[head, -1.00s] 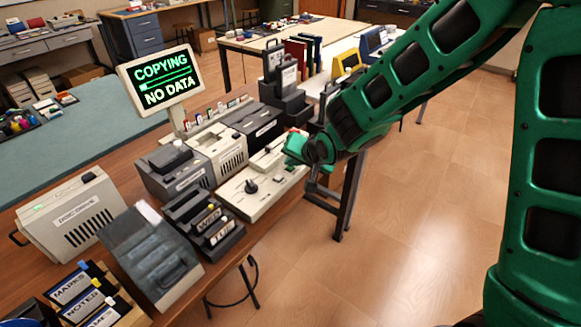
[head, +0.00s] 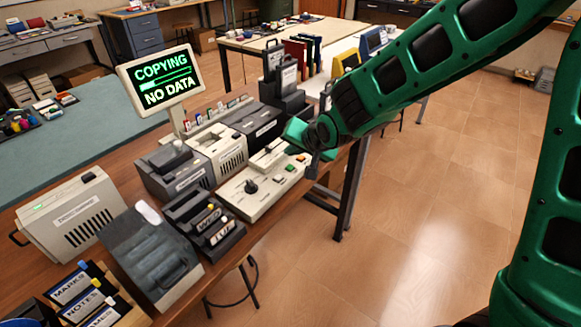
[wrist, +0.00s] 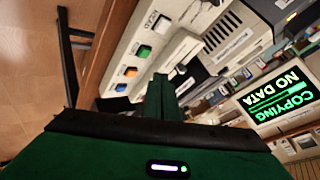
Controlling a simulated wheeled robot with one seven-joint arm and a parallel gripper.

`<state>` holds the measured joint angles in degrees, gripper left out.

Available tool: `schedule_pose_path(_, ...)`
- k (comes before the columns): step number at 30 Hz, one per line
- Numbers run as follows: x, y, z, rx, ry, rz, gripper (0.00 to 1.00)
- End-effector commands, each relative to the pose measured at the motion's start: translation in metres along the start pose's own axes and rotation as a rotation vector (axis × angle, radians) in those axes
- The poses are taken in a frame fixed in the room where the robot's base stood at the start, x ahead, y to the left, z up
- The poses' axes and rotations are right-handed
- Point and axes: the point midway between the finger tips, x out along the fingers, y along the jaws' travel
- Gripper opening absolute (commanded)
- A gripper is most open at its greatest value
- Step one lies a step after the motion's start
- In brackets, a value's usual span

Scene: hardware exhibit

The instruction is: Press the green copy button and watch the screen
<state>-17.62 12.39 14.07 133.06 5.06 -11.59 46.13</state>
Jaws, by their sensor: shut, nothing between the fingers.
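The pale control panel (head: 242,204) has a black knob and a row of coloured buttons. My gripper (wrist: 161,84) is shut and empty, beside the panel's right end, apart from the green button.
Grey drive boxes (head: 178,172) stand behind the panel. A dark cartridge rack (head: 203,214) and a slanted grey case (head: 150,255) are to its left. The floor right of the bench is clear.

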Motion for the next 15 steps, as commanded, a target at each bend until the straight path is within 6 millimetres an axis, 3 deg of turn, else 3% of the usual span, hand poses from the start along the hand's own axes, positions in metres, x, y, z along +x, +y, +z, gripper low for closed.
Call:
schedule_pose_path(7,-0.015,-0.011,-0.011,0.000,0.002,-0.001,0.00)
schedule_pose_path(15,-0.018,-0.014,-0.013,0.000,0.001,-0.001,0.00)
